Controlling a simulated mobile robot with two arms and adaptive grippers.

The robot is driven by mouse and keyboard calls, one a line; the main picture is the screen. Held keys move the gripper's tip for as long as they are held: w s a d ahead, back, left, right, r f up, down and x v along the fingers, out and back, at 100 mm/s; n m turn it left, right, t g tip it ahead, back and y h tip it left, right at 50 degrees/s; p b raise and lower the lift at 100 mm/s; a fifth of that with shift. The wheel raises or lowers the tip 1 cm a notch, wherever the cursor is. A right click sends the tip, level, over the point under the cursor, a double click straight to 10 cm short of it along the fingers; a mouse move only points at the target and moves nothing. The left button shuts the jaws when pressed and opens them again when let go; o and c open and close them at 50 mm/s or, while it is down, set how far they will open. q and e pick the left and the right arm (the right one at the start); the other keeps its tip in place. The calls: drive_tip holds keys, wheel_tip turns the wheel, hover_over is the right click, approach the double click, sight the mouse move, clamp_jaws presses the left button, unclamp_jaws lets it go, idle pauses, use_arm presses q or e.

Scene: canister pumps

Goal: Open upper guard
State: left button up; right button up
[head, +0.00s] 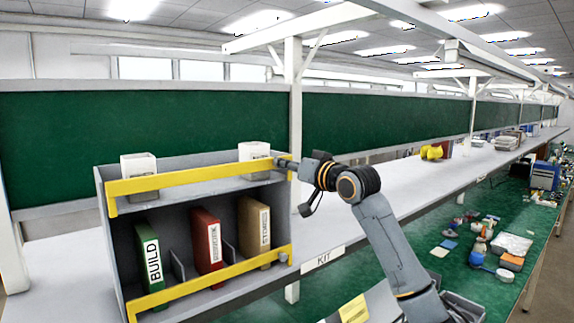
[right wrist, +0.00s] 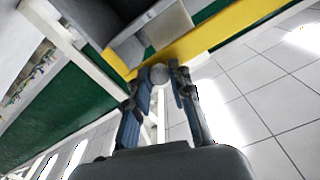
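The upper guard (head: 190,179) is a yellow bar across the front of the grey shelf unit's top level, in the head view. It also shows in the right wrist view (right wrist: 222,30). My right gripper (head: 288,163) is at the guard's right end. In the right wrist view, its two fingers (right wrist: 161,80) stand close on either side of a round grey knob (right wrist: 158,74) at the bar's end and appear shut on it. The fingers hide this knob in the head view. The guard lies across the shelf front. My left gripper is not in view.
A lower yellow guard (head: 215,281) with its own grey knob crosses below. Green, red and tan binders (head: 208,240) stand behind it. Two white containers (head: 138,165) stand on the top level. The white bench (head: 400,195) right of the shelf is mostly clear.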

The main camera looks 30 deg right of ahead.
clamp_jaws()
